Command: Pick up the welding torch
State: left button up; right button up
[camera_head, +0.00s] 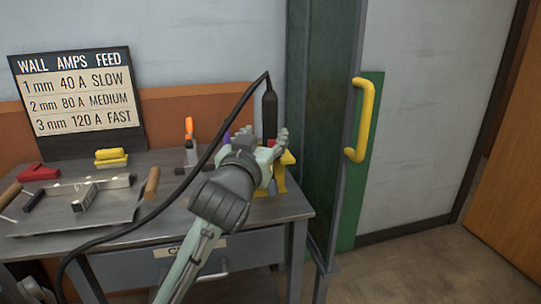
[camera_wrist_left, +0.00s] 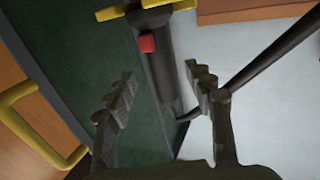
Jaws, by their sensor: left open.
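The welding torch (camera_head: 269,112) is black and stands upright in a yellow holder (camera_head: 286,160) at the table's right end. A black cable leaves its top. In the left wrist view the torch (camera_wrist_left: 157,65) shows a red trigger (camera_wrist_left: 146,43). My left gripper (camera_head: 262,148) is at the torch in the head view and hides its lower part. In the wrist view my left gripper (camera_wrist_left: 162,88) is open, with one finger on each side of the torch. My right gripper is not in view.
The cable (camera_head: 203,168) loops down to the left past my left arm. A green post (camera_head: 321,120) and a yellow handle (camera_head: 362,120) stand close on the right. Tools, a red block (camera_head: 38,173) and a yellow block (camera_head: 111,157) lie on the grey table (camera_head: 245,214).

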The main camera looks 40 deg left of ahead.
aim_at(268, 127)
pick_arm(q)
jog(key=shift+w+a+b, duration=0.25)
jog(key=shift+w+b, duration=0.25)
jog(key=shift+w+a, duration=0.1)
jog(key=shift+w, duration=0.15)
jog(key=x, duration=0.4)
jog(key=shift+w+a, duration=0.1)
jog(key=shift+w, duration=0.15)
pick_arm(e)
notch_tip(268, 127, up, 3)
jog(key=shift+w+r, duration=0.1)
pick_arm(q)
jog(key=c, duration=1.2)
jog(key=shift+r, duration=0.15)
grip_shut()
